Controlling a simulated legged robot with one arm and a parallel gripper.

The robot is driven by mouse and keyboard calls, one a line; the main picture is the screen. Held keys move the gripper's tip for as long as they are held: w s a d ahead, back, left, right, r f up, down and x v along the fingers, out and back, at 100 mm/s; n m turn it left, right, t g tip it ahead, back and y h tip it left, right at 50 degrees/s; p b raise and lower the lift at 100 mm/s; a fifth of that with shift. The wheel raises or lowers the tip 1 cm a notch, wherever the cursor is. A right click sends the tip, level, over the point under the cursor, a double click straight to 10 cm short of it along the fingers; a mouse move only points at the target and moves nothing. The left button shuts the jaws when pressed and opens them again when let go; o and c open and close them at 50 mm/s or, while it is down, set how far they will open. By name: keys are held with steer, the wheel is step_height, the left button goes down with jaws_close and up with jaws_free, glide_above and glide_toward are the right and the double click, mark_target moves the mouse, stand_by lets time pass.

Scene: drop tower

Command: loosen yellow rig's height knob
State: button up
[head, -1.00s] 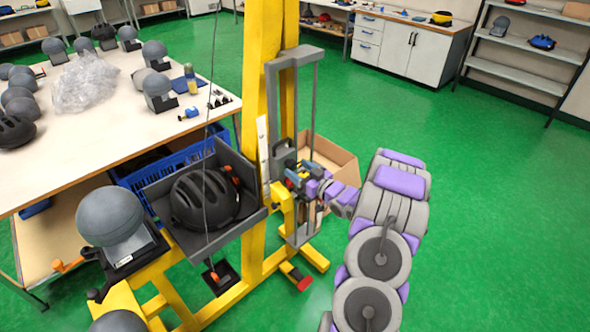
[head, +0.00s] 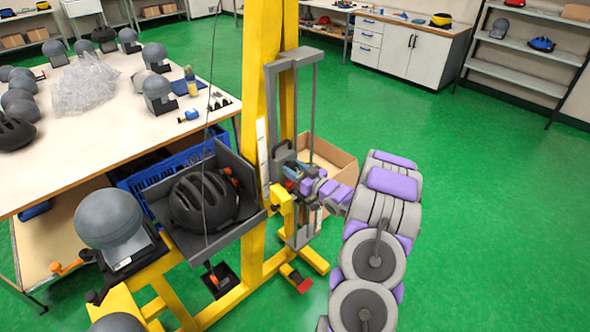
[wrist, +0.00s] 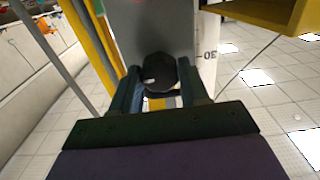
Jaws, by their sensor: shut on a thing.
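The yellow rig (head: 257,95) stands upright in the head view, with a grey guide frame (head: 316,100) on its right side. My gripper (head: 295,178) is at the grey carriage beside the rig's post. In the wrist view, a dark round knob (wrist: 159,72) sits between the two fingers of my gripper (wrist: 160,88), against a grey plate (wrist: 155,28). The fingers are shut on the knob. A white scale strip (wrist: 207,60) with markings is just right of the knob. In the head view the knob is hidden behind my gripper.
A black helmet (head: 203,198) lies in the rig's grey tray (head: 165,215). A grey headform (head: 108,218) is on the left. A cardboard box (head: 340,160) stands behind my arm. A table (head: 130,105) with headforms is at left. Green floor is free at right.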

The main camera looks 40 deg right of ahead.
steer(key=shift+c, duration=1.1)
steer(key=shift+d+r+p, duration=0.1)
steer(key=shift+p, duration=0.35)
steer(key=m+p, duration=0.1)
steer(key=p, duration=0.2)
steer(key=shift+r+m, duration=0.25)
steer(key=shift+m, duration=0.15)
steer(key=m+p, duration=0.1)
steer(key=p, duration=0.2)
steer(key=shift+m, duration=0.3)
steer(key=m+p, duration=0.3)
steer(key=p, duration=0.1)
steer(key=shift+d+f+m+p, duration=0.1)
steer(key=shift+d+m+p, duration=0.05)
steer(key=shift+m+p, duration=0.2)
steer(key=m+p, duration=0.3)
steer(key=m, duration=0.2)
steer(key=shift+f, duration=0.2)
steer(key=m+p, duration=0.1)
steer(key=m, duration=0.4)
steer(key=shift+d+f+m, duration=0.1)
steer(key=shift+m, duration=0.25)
